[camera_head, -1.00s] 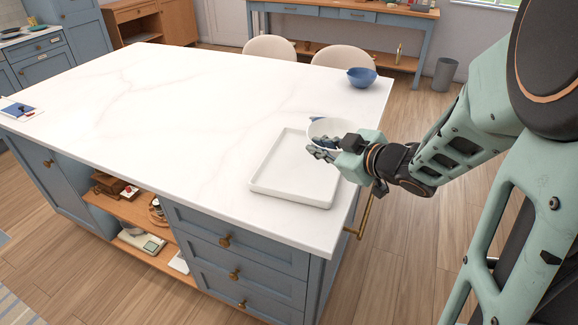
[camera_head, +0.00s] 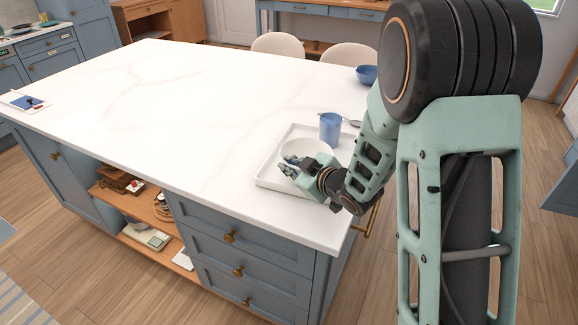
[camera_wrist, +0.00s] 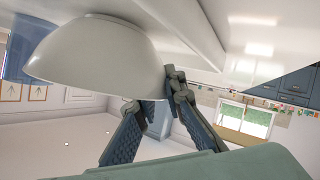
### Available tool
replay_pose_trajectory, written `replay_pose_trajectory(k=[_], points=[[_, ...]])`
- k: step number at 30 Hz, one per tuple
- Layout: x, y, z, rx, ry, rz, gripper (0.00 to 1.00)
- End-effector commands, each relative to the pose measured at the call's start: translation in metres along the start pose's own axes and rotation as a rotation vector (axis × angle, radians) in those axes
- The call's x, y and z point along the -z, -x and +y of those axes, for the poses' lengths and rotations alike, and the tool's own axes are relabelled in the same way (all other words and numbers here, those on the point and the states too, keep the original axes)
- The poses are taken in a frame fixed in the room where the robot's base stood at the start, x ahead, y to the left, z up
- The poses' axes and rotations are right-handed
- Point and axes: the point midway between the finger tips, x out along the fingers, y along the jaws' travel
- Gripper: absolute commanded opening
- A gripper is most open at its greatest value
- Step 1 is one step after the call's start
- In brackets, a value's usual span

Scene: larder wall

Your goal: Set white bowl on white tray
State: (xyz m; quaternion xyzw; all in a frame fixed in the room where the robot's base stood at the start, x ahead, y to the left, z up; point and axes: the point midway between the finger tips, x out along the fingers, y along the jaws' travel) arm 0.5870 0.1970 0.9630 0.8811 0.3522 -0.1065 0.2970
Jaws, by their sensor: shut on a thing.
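My gripper (camera_head: 288,168) is shut on the rim of the white bowl (camera_head: 297,148), over the white tray (camera_head: 268,184) on the island's near right part. The bowl (camera_wrist: 100,62) fills the upper left of the wrist view, with the fingers (camera_wrist: 155,110) at its rim. That view is inverted, so the bowl is upright, its base towards the white surface at the top. I cannot tell whether the base touches the tray. My gripper and wrist hide part of the bowl and the tray's right side.
A blue cup (camera_head: 330,127) stands at the tray's back right; I cannot tell whether it is inside the rim. A spoon-like utensil (camera_head: 353,122) lies beside it. A blue bowl (camera_head: 367,75) stands at the far edge.

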Motion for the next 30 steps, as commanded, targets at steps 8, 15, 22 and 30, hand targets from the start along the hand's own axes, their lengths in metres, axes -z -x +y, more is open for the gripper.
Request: replay_pose_trajectory(k=[8,15,22,30], points=[[0.001,0.000,0.001,-0.003,0.002,0.004,0.00],[-0.002,-0.001,-0.001,0.000,0.001,0.001,0.23],[-0.002,-0.001,-0.001,0.000,0.000,0.001,0.27],[0.000,0.009,0.001,-0.002,0.000,0.001,0.27]])
